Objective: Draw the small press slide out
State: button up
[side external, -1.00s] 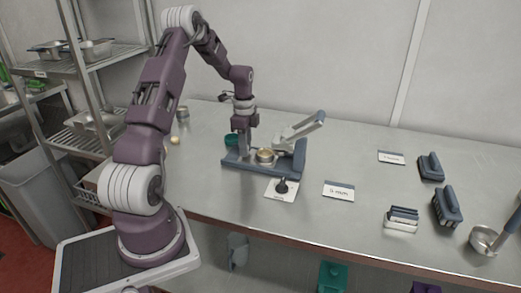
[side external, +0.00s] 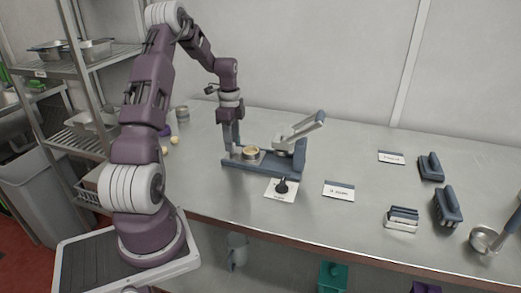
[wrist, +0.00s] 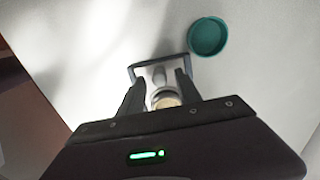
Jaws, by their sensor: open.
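The small press (side external: 290,170) stands on the steel table, a blue-grey base with an upright at its right end and a raised pale lever (side external: 303,127). Its slide carries a round metal cup (side external: 251,153) with pale contents, left of the press head and clear of it. My gripper (side external: 230,150) points down at the left end of the base, just left of the cup. In the wrist view my open fingers (wrist: 160,82) stand either side of a small grey upright piece (wrist: 160,77), with the cup (wrist: 166,101) close by. Contact with the fingers cannot be told.
A teal round dish (wrist: 208,36) lies near the press. A card with a dark knobbed tool (side external: 282,187) lies in front of it, and a label card (side external: 339,190) to the right. Blue-handled tools (side external: 446,205) and a ladle (side external: 487,239) are far right.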

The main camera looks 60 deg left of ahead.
notch_tip(320, 180, up, 12)
dwell(0.7)
jog(key=w+d+r+n+t+y, duration=0.1)
jog(key=d+r, duration=0.4)
jog(key=d, duration=0.4)
jog(key=d+r+n, duration=0.2)
jog(key=d+r, duration=0.2)
jog(key=d, duration=0.5)
jog(key=s+d+n+t, duration=0.4)
jog(key=s+d, duration=1.1)
jog(key=d, duration=0.4)
jog(key=shift+n+h, duration=0.4)
jog(key=shift+n, duration=0.4)
